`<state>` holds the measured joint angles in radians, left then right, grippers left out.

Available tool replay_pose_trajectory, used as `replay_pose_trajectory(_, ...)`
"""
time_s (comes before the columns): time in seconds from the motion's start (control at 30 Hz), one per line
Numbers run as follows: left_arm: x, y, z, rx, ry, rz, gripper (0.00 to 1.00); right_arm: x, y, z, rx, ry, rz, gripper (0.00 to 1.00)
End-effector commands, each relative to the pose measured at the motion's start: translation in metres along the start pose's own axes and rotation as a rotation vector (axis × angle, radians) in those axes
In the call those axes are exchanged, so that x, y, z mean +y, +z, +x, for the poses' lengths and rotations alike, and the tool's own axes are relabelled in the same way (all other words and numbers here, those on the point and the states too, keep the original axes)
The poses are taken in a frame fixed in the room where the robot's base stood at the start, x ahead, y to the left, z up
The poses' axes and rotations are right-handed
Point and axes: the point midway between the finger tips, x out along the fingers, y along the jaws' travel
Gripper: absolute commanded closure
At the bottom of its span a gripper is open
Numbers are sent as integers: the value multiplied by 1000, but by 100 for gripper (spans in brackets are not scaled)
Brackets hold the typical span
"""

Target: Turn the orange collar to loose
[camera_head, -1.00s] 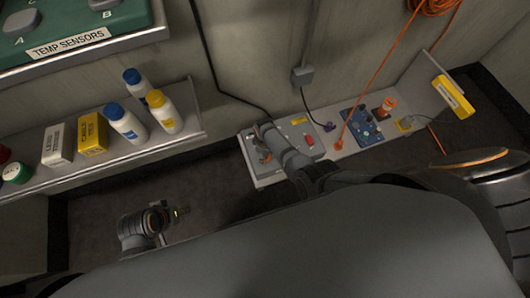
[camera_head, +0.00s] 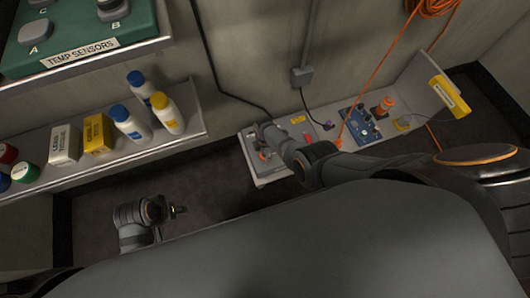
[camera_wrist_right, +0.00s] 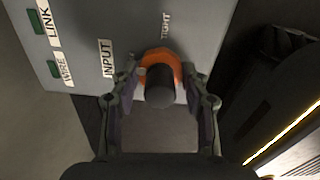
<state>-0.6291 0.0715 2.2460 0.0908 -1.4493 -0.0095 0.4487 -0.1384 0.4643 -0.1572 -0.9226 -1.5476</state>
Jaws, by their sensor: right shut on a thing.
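The orange collar (camera_wrist_right: 158,55) shows in the right wrist view as a ring around a dark round plug on a grey panel (camera_wrist_right: 190,22). My right gripper (camera_wrist_right: 160,80) has one finger on each side of the collar and is shut on it. The word TIGHT is on the panel just beyond the collar, and INPUT is to its left. In the head view my right gripper (camera_head: 265,146) is over the left end of the wall bench, with the collar mostly hidden. My left gripper (camera_head: 179,210) hangs over the dark floor, away from the panel; its jaws are too small to read.
A bench (camera_head: 270,177) along the wall carries a blue box (camera_head: 360,124), an orange connector (camera_head: 384,105) and cables. A shelf at left holds bottles (camera_head: 168,113) and boxes (camera_head: 97,134). A green TEMP SENSORS board (camera_head: 75,35) is above it.

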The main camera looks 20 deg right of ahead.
Motion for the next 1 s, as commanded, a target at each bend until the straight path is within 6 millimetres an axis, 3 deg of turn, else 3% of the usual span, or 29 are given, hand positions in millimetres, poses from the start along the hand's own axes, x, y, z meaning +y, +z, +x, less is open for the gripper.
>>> replay_pose_trajectory(0.3, -1, -6, -3, 7, -4, 0, 60, 0, -1, 0, 2, 1, -99, 86)
replay_pose_trajectory(0.8, -1, -3, -3, 1, -4, 1, 60, 0, -2, 0, 2, 1, -114, 86)
replay_pose_trajectory(0.83, -1, -3, -3, 0, -4, 1, 60, 0, -2, 0, 2, 1, -114, 51)
replay_pose_trajectory(1.0, -1, -3, -3, -1, -4, 1, 60, 0, -1, 0, 2, 1, -114, 31)
